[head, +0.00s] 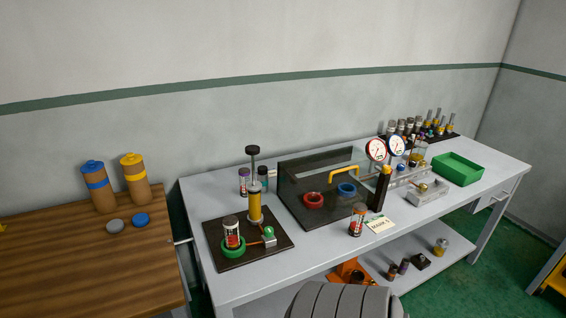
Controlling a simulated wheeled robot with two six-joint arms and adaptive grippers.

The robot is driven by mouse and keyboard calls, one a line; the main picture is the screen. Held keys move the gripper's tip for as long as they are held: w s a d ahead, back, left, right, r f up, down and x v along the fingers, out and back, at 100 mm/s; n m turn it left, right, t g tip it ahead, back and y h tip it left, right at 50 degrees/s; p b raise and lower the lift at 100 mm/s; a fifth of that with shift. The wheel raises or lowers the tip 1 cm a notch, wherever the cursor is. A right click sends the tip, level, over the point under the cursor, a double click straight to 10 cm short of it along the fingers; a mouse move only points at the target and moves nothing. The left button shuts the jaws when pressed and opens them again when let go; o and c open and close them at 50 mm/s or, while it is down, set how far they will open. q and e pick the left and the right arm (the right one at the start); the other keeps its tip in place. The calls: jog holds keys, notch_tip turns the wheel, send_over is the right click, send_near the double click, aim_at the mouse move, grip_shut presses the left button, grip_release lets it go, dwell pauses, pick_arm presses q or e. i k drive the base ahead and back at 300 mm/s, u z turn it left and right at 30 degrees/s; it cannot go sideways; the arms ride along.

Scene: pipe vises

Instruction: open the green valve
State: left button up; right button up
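I cannot clearly single out a green valve. A green ring (233,250) lies on a dark board (250,262) at the left of the grey bench, with a small red-and-white jar standing in it. Beside it on the board are a yellow column (254,207) with a black top and a small pale block with a green top (269,237). A clear manifold (405,178) with two round gauges (376,149) stands farther right; small coloured parts on it are too small to tell.
A smoked case (300,178) with a yellow handle holds a red ring (313,200) and a blue ring (347,189). A green tray (458,168) sits at the bench's right. A wooden table (80,265) stands left. The bench's front strip is mostly clear.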

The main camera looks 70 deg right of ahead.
aim_at(268, 232)
jog(key=u, duration=0.05)
jog(key=k, duration=0.45)
jog(key=z, duration=0.8)
